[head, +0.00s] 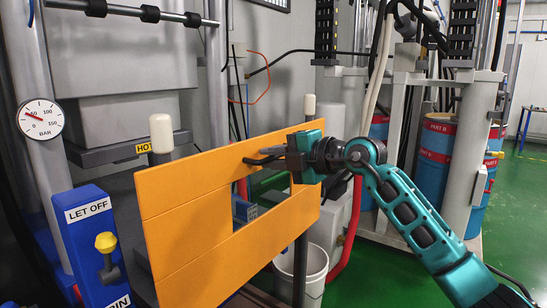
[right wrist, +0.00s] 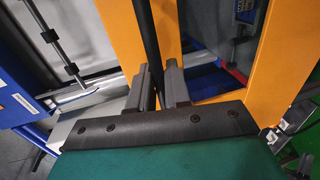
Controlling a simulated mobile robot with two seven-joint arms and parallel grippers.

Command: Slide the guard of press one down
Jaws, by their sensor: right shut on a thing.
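The guard of press one (head: 180,222) is an orange panel with a rectangular opening, standing in front of the grey press. A dark handle (head: 262,160) is on its upper part. My right gripper (head: 284,157) is shut on this handle, coming from the right. In the right wrist view, the two fingers (right wrist: 158,88) are on either side of the dark bar of the handle (right wrist: 149,35), with the orange guard (right wrist: 122,30) behind. My left gripper is not in view.
White-capped posts (head: 161,133) stand at the guard's ends. A blue box (head: 92,235) marked LET OFF, with a yellow knob, is at left. A pressure gauge (head: 41,119) is above it. A white bucket (head: 302,270) stands below the guard. Drums (head: 432,160) stand at right.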

